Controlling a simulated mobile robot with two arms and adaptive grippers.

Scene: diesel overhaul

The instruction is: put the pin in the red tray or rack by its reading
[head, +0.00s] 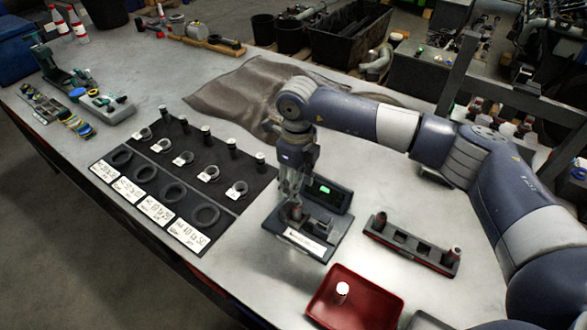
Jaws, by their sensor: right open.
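My right gripper (292,196) points straight down over the measuring stand (322,226). It is open, with its fingertips at or just above a dark reddish pin (295,212) standing on the stand; whether they touch it I cannot tell. A small display (324,190) with a green readout stands behind; its digits are too small to read. The red tray (376,312) lies in front, with one pale-topped pin (342,291) standing in it. The dark rack (413,246) to the right has a pin at its left end (380,221) and one at its right end (448,256). My left gripper is out of view.
A black mat (215,165) to the left bears several pins, metal rings, dark rings and white label cards. A brown cloth (235,98) lies behind. A grey tray (428,322) is partly visible beside the red one. My right arm spans the right side.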

